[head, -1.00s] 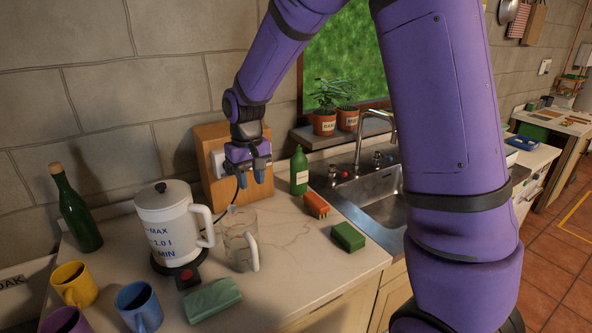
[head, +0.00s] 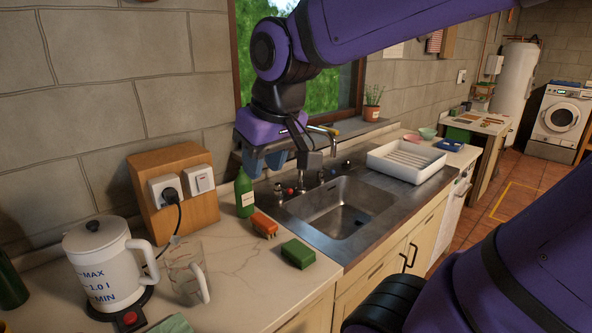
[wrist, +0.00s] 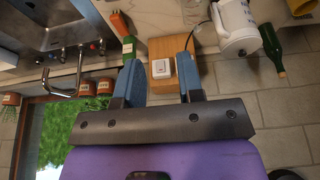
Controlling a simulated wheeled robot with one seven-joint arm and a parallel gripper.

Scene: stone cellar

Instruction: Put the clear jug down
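The clear jug (head: 187,273) stands upright on the pale counter, just right of the white kettle (head: 104,264), with its handle toward the front right. My gripper (head: 268,164) is in the air above the back of the counter, near the sink's left end, up and to the right of the jug and apart from it. In the wrist view its two blue fingers (wrist: 158,82) are spread with nothing between them.
A green bottle (head: 245,194), an orange brush (head: 264,224) and a green sponge (head: 298,253) stand between the jug and the sink (head: 345,210). A wooden socket box (head: 172,190) is behind the jug. A white rack (head: 406,160) sits right of the sink.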

